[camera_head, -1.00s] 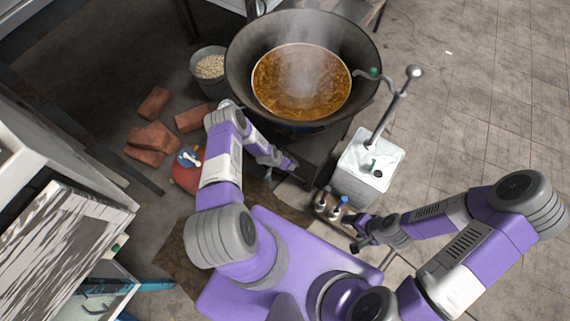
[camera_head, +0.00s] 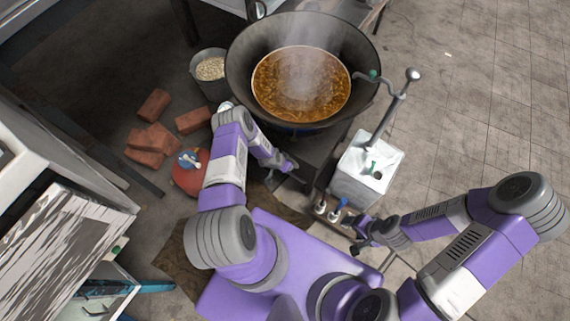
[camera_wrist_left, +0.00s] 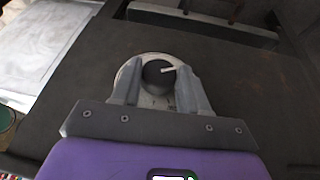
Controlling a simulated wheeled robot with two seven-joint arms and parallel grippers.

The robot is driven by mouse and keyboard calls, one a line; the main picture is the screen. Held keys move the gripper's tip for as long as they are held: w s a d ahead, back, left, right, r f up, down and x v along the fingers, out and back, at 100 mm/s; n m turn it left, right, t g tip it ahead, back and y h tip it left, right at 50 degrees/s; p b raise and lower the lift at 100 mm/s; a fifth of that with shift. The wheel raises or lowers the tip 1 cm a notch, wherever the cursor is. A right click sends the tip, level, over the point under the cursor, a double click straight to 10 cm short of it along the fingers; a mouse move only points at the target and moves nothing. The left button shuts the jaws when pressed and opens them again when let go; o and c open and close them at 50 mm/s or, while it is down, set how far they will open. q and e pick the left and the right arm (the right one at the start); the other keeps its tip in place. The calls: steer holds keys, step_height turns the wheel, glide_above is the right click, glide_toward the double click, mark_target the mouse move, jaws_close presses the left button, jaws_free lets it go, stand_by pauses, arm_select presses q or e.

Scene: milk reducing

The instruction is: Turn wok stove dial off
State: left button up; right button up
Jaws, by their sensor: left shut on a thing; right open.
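The wok stove dial (camera_wrist_left: 158,74) is a dark round knob with a light pointer mark on a pale round plate, in the left wrist view. The pointer lies nearly sideways, to the right. My left gripper (camera_wrist_left: 160,82) has a finger on each side of the dial and is shut on it. In the head view my left gripper (camera_head: 286,171) reaches the dark stove front below the wok (camera_head: 370,62), and the dial itself is hidden there. The wok holds steaming brown liquid. My right gripper (camera_head: 358,236) is open and empty near the bottles.
A white box (camera_head: 350,182) with a metal pump handle stands right of the stove. Small bottles (camera_head: 333,213) stand in front of it. Red bricks (camera_head: 152,139), a bucket (camera_head: 211,79) and a red gas cylinder (camera_head: 187,176) stand at left. The floor at right is clear.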

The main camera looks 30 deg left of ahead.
arm_select(q)
steer(key=y, duration=0.3)
steer(key=d+m+y, duration=0.1)
steer(key=y, duration=0.1)
steer(key=shift+f+y+b, duration=0.1)
steer(key=shift+y+b, duration=0.2)
steer(key=shift+y, duration=0.1)
steer(key=shift+s+y, duration=0.1)
steer(key=shift+y, duration=0.2)
stand_by(0.3)
steer(key=o, duration=1)
steer(key=shift+o, duration=0.2)
steer(key=shift+t, duration=0.3)
